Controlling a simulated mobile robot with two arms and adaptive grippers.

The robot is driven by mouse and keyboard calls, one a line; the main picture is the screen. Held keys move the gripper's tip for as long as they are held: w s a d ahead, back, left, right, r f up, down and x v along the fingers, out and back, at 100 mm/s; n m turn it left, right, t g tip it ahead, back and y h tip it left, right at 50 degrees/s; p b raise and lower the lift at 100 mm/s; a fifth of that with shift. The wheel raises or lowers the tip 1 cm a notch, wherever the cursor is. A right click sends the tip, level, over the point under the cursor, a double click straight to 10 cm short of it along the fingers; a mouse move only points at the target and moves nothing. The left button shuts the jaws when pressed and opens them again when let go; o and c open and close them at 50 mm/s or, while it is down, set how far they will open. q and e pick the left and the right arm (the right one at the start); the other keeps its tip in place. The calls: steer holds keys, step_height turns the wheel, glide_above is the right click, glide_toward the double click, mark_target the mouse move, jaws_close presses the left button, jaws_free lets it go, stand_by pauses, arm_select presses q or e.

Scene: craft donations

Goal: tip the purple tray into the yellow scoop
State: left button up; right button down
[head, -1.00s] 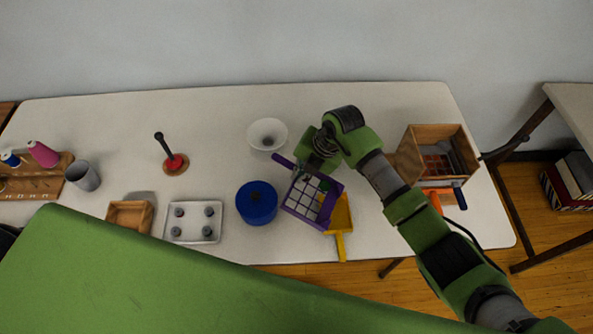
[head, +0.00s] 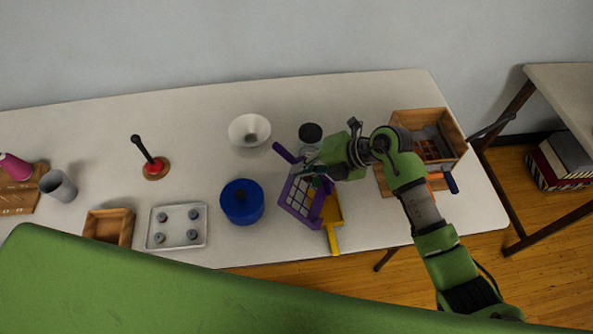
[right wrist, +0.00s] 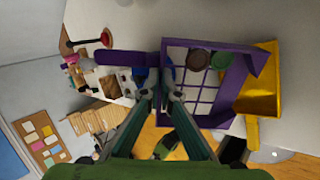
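The purple tray (head: 284,153), with a pale gridded floor, is held over the table beside the blue pot and looks tilted toward the yellow scoop. My right gripper (head: 318,172) is at its upper edge. In the right wrist view the gripper (right wrist: 160,88) has a finger on each side of the tray's purple wall (right wrist: 245,95). A brown disc (right wrist: 198,60) and a green disc (right wrist: 221,60) show in the tray. The yellow scoop (head: 333,212) lies on the table at the tray's right, partly covered by it; its inside is mostly hidden. My left gripper is not in view.
A blue pot (head: 242,203) stands close left of the tray. A white funnel bowl (head: 249,131) and a dark-lidded jar (head: 310,132) stand behind. A wooden box (head: 425,118) is at the right. The table's front edge lies close to the scoop handle.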

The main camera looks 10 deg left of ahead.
steer(key=shift+s+d+r+y+b, duration=0.1)
steer(key=shift+d+r+y+b, duration=0.1)
steer(key=shift+d+y+b, duration=0.25)
steer(key=shift+d+r+y+b, duration=0.15)
steer(key=shift+d+y+b, duration=0.1)
steer(key=shift+d+b, duration=0.25)
steer(key=shift+s+d+r+t+y+b, duration=0.1)
steer(key=shift+d+r+t+y+b, duration=0.1)
steer(key=shift+d+y+b, duration=0.6)
steer(key=shift+s+d+r+t+y+b, duration=0.2)
steer(key=shift+d+y+b, duration=0.35)
steer(key=shift+d+b, duration=0.5)
steer(key=shift+s+d+r+y+b, duration=0.1)
steer(key=shift+d+r+y+b, duration=0.15)
steer(key=shift+d+y+b, duration=0.7)
steer(key=shift+a+r+b, duration=0.1)
steer(key=shift+a+b, duration=0.15)
steer(key=shift+b, duration=0.1)
steer(key=shift+w+p, duration=0.1)
steer(key=shift+p, duration=0.25)
